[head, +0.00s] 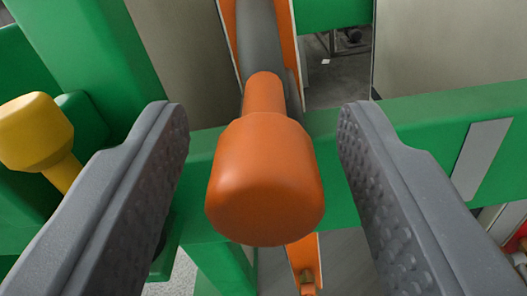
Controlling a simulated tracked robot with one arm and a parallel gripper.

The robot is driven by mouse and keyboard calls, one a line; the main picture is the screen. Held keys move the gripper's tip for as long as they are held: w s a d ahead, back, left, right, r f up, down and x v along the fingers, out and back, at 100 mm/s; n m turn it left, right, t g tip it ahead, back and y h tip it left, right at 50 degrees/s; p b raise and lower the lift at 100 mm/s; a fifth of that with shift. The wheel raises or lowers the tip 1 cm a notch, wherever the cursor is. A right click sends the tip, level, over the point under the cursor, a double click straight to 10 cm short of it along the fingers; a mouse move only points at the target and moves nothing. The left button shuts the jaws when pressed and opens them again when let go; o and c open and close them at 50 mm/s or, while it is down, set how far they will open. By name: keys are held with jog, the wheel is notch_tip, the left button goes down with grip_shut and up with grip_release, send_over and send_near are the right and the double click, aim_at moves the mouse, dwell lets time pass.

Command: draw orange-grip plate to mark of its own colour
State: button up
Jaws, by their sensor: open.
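The orange grip (265,185) is a rounded knob on a thinner orange neck, in the middle of the head view. It points toward me. Behind it a grey plate (260,45) runs up between orange edge strips (287,50). My gripper (263,130) is open, with one grey finger left of the orange grip and one right of it. A gap shows on both sides, and neither finger appears to touch it. I cannot make out an orange mark with certainty.
A green frame (420,130) crosses behind the grip, with a green post (90,50) at the upper left. A yellow grip (35,130) stands at the left, close to my left finger. A pale strip (482,160) is on the green bar at the right. A red part (520,232) shows at the right edge.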

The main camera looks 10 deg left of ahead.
jog(key=s+b, duration=0.1)
jog(key=s, duration=0.6)
jog(key=shift+d, duration=0.1)
jog(key=b, duration=0.2)
jog(key=shift+f+b, duration=0.2)
jog(key=shift+b, duration=0.2)
jog(key=shift+s+r+b, duration=0.15)
jog(key=shift+s+b, duration=2.4)
jog(key=shift+b, duration=1.75)
